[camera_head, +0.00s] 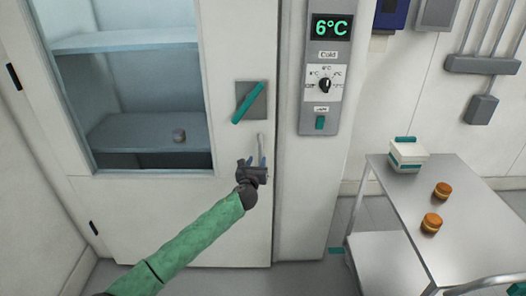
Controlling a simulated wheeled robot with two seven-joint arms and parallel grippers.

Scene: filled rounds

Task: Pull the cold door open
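The cold door (235,210) is a white door with a large window, at the left and centre of the head view. It looks shut, with its right edge along the frame. A teal lever (246,103) sits slanted on a grey plate on the door. Below it is a pale upright bar (261,147), which looks like a pull handle. My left gripper (255,163) is at the lower end of this bar, its fingers pointing up. I cannot tell whether it touches or grips the bar. My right gripper is out of view.
A grey control panel (309,115) right of the door reads 6°C. Dark hinges (13,76) are on the door's left side. A metal trolley (440,240) at the right bears a white box (407,159) and two orange-brown round items (431,223).

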